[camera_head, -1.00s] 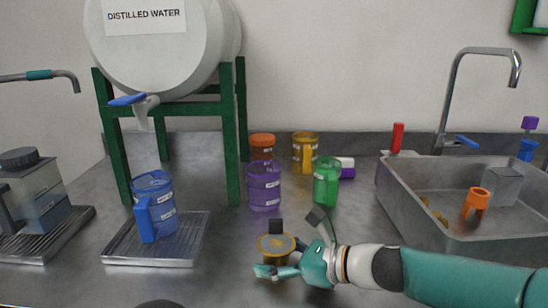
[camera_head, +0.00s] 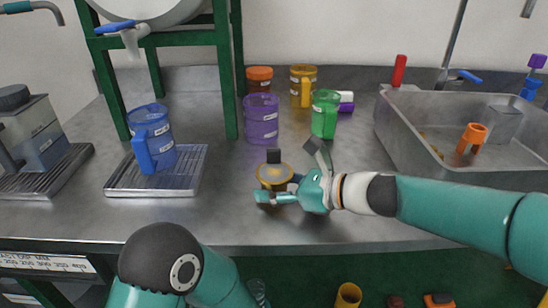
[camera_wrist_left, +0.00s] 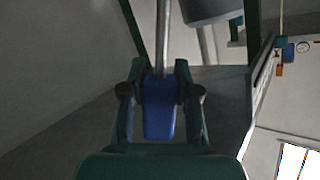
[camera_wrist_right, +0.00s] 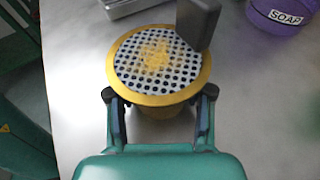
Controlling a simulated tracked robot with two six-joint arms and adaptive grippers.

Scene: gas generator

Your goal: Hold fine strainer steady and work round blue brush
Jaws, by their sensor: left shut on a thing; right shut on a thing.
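The fine strainer (camera_head: 275,175) has a yellow rim and sits low over the counter's front part. In the right wrist view its perforated pale mesh (camera_wrist_right: 150,65) faces the camera, with yellow residue in the middle. My left gripper (camera_wrist_left: 160,95) is shut on the blue handle of the brush (camera_wrist_left: 159,112), from which a thin grey rod runs upward. The brush's far end is not clear. The head view shows my left arm but neither left gripper nor brush.
A blue mug (camera_head: 152,135) stands on a drip tray (camera_head: 190,175) to the left. Purple (camera_head: 261,122), green (camera_head: 325,115), yellow (camera_head: 303,85) and orange (camera_head: 259,80) containers stand behind the strainer. A metal sink (camera_head: 395,125) is to the right.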

